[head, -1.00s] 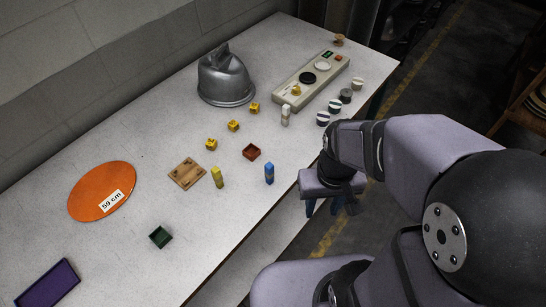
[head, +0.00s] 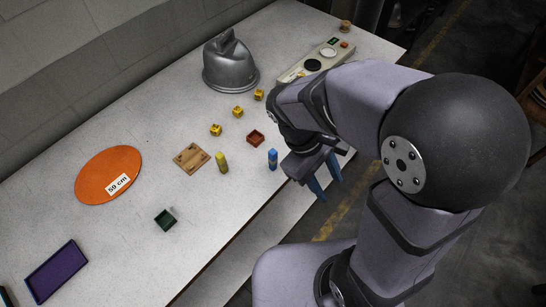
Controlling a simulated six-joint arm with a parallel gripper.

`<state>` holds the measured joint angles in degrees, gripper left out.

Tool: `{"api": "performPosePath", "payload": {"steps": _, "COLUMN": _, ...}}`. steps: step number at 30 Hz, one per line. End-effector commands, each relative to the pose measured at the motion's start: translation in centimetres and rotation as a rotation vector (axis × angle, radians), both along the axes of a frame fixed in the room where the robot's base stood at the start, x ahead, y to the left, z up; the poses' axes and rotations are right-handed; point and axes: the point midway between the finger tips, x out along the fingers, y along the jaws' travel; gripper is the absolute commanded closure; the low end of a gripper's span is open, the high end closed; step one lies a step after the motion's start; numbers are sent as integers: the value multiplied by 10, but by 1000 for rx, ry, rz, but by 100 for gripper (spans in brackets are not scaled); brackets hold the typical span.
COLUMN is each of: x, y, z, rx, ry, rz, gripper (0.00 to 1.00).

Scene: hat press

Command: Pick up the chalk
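Two upright chalk-like sticks stand near the table's front edge, a yellow one (head: 222,162) and a blue one (head: 272,159). I cannot tell which is the chalk meant. My gripper (head: 325,180) is to the right of the blue stick, apart from it, and appears over or just beyond the front edge. Its two blue fingers point down and are spread, with nothing seen between them. My arm hides the table area where a whitish stick stood earlier.
A grey hat form (head: 230,62) and control panel (head: 318,60) stand behind. An orange disc (head: 108,175) and purple tray (head: 57,271) lie left.

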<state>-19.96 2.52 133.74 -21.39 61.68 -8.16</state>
Motion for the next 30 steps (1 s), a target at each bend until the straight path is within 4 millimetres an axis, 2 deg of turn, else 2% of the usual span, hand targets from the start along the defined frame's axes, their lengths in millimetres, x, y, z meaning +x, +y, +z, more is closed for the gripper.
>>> {"api": "performPosePath", "payload": {"steps": 6, "x": 42, "y": 26, "z": 4, "rx": -323, "ry": 171, "rz": 588, "gripper": 62}}
{"api": "performPosePath", "payload": {"steps": 9, "x": 63, "y": 47, "z": 7, "rx": -467, "ry": 215, "rz": 813, "gripper": 62}}
{"api": "performPosePath", "payload": {"steps": 15, "x": 92, "y": 96, "z": 9, "rx": -698, "ry": 257, "rz": 1136, "gripper": 62}}
{"api": "performPosePath", "payload": {"steps": 20, "x": 103, "y": 136, "z": 9, "rx": -848, "ry": 266, "rz": 1324, "gripper": 62}}
{"api": "performPosePath", "payload": {"steps": 30, "x": 104, "y": 134, "z": -45, "rx": -850, "ry": 267, "rz": 1321, "gripper": 62}}
